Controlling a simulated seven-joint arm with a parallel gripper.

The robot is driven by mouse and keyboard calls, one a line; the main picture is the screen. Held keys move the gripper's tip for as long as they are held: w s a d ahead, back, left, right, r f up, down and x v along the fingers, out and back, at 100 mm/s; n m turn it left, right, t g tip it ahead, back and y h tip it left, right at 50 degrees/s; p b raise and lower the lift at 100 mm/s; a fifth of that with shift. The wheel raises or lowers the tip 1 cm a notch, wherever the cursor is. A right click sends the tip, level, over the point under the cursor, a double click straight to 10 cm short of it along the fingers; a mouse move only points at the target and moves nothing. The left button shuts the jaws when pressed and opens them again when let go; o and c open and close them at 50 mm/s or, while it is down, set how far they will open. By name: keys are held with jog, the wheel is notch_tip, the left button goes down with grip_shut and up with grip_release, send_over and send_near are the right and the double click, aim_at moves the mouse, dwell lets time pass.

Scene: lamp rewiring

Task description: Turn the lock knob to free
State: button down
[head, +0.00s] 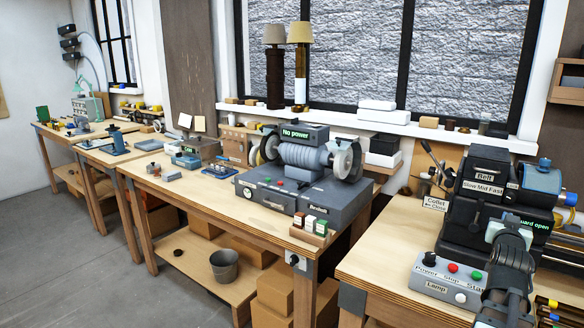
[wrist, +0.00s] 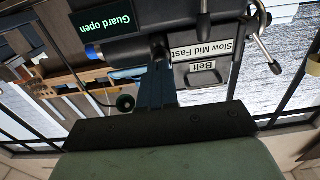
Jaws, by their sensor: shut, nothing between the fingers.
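The dark lathe-like machine (head: 495,190) stands on the right bench, with "Belt", "Slow Mid Fast" and "Guard open" labels. It also fills the upper wrist view (wrist: 150,20), upside down. No part is marked as the lock knob, and I cannot tell which part it is. My gripper (wrist: 159,52) shows as a narrow dark post in front of the machine, fingers together and nothing between them. In the head view my pale hand (head: 507,230) is before the machine and hides part of its front. I cannot tell whether the fingertips touch it.
A spoked handle (wrist: 262,42) sticks out beside the machine in the wrist view. A control box (head: 450,280) with Power, Stop, Start and Lamp labels stands in front, close to my arm. A grinder (head: 305,180) reading "No power" is on the middle bench. The right bench's front left corner is bare.

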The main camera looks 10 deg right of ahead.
jog(key=shift+x, duration=3.5)
jog(key=shift+s+d+r, duration=0.1)
jog(key=shift+d, duration=0.05)
jog(key=shift+f, duration=0.45)
jog(key=v, duration=0.6)
